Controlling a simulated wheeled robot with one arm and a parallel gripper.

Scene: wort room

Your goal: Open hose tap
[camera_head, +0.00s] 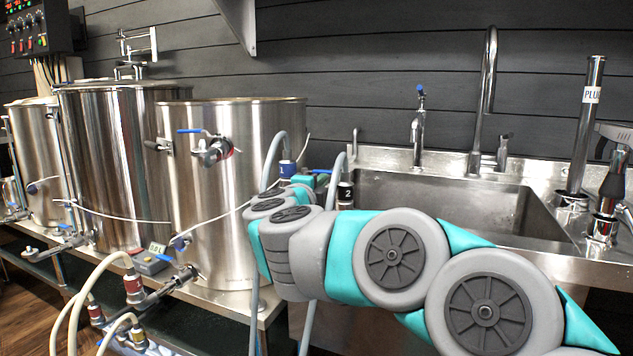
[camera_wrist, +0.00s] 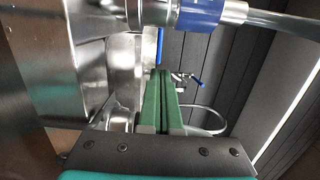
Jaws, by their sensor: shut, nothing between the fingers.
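My gripper (camera_wrist: 160,76) is shut, its green fingers pressed together with nothing between them. In the wrist view a blue lever handle (camera_wrist: 160,47) shows just beyond the fingertips, close to a metal fitting; I cannot tell whether they touch. A blue-collared fitting with a grey hose (camera_wrist: 201,14) crosses the top of that view. In the head view this collar (camera_head: 287,169) shows just behind my arm, in front of the right kettle. The frames do not clearly tell which lever belongs to the hose tap.
The right kettle (camera_head: 245,240) carries a blue-handled valve (camera_head: 210,148). A second collar marked 2 (camera_head: 345,194) stands right of the first. A steel sink (camera_head: 450,205) and faucet (camera_head: 487,100) lie behind my arm. Hoses (camera_head: 85,300) hang at the lower left.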

